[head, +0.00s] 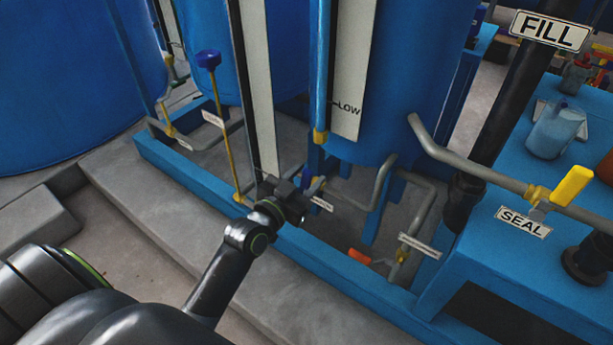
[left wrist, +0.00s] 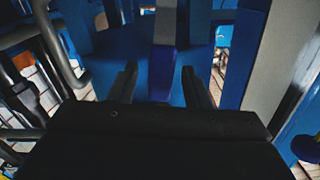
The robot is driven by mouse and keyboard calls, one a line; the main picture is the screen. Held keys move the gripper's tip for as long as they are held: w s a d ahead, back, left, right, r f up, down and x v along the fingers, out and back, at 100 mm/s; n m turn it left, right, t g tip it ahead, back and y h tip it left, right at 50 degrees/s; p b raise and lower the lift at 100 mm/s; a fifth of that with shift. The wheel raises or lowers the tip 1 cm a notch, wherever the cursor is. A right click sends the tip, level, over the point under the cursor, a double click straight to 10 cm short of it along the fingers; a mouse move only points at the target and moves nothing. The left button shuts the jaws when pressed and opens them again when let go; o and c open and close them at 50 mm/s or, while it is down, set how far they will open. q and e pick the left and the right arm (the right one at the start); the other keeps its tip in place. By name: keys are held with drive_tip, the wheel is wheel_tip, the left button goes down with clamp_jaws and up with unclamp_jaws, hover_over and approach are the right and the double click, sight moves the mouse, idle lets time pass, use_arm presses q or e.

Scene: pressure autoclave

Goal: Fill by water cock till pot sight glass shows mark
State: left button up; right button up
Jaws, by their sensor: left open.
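The blue pot (head: 405,70) stands right of centre with a blue upright sight tube (head: 319,75) on its front, ending in a yellow fitting. Beside the tube is a white scale board (head: 352,65) with a LOW mark. My left gripper (head: 295,192) is low in front of the pot, by small pipework and a label (head: 321,204) too small to read. In the left wrist view its two fingers (left wrist: 160,82) are apart, with a blue upright part (left wrist: 164,45) beyond and between them. I cannot tell whether they touch it. The water cock is not clearly identifiable. My right gripper is not in view.
A blue knob (head: 208,60) tops a yellow stem at left. At right are a FILL sign (head: 549,31), a SEAL plate (head: 523,222) and a yellow valve handle (head: 571,186). An orange handle (head: 359,257) sits low. Grey pipes and a blue frame (head: 190,184) hem in the gripper.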

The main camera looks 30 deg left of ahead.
use_arm(q)
drive_tip(key=shift+w, duration=0.2)
drive_tip(key=shift+c, duration=0.2)
clamp_jaws()
drive_tip(key=shift+a+r+n+p, duration=0.1)
drive_tip(key=shift+a+n+p, duration=0.65)
drive_tip(key=shift+n, duration=0.15)
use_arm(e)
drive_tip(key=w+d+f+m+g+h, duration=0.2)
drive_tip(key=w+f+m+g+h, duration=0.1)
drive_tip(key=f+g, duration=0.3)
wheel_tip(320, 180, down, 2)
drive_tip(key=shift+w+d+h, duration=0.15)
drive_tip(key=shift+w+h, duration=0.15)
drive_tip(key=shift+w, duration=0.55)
